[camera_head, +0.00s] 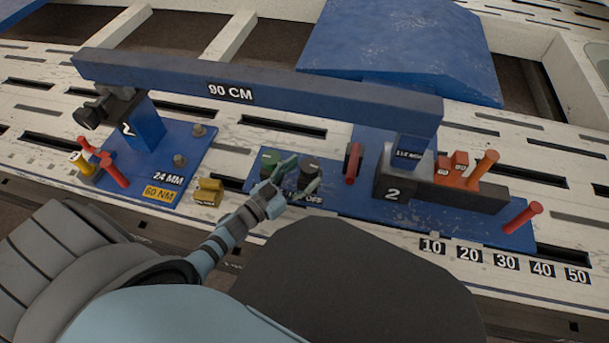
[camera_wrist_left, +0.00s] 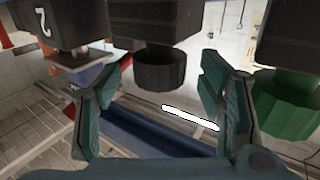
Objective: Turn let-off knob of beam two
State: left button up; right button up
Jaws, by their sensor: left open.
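The long dark beam (camera_head: 290,92) marked 90 CM lies across two blocks marked 2. Below its middle, a small blue panel carries a green knob (camera_head: 270,161) and a black knob (camera_head: 309,167), beside a label partly covered by my gripper that reads OFF. My left gripper (camera_head: 306,172) is open at the black knob. In the left wrist view, the black ribbed knob (camera_wrist_left: 167,72) sits between the spread fingertips of the gripper (camera_wrist_left: 168,80), with gaps on both sides. The green knob (camera_wrist_left: 285,105) is outside the right finger.
A left blue plate (camera_head: 190,165) holds red and yellow handles. A small yellow block (camera_head: 208,191) is left of the gripper. A red lever (camera_head: 352,164), orange blocks (camera_head: 442,170) and red pegs (camera_head: 522,218) stand to the right. The beam passes behind the knobs.

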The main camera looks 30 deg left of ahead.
pick_arm(q)
jog(key=shift+w+d, duration=0.15)
jog(key=shift+w, duration=0.25)
pick_arm(e)
jog(key=shift+w+r, duration=0.1)
jog(key=shift+r, duration=0.1)
pick_arm(q)
jog(key=c, duration=1.2)
jog(key=shift+o, duration=0.2)
jog(key=shift+w+a+m+g+h, duration=0.1)
jog(key=shift+a+m+g+h, duration=0.2)
jog(key=shift+m+h, duration=0.5)
jog(key=m+g+h+b, duration=0.1)
jog(key=h, duration=0.1)
jog(key=shift+f+h, duration=0.1)
jog(key=shift+h, duration=0.3)
jog(key=shift+m+g, duration=0.3)
jog(key=o, duration=1.2)
jog(key=shift+c, duration=0.2)
pick_arm(e)
jog(key=shift+w+a+r, duration=0.1)
jog(key=shift+w+r, duration=0.1)
jog(key=shift+r, duration=0.4)
jog(key=shift+w+a+r, duration=0.1)
jog(key=shift+w+r, duration=0.05)
jog(key=shift+r, duration=0.4)
pick_arm(q)
jog(key=v, duration=0.8)
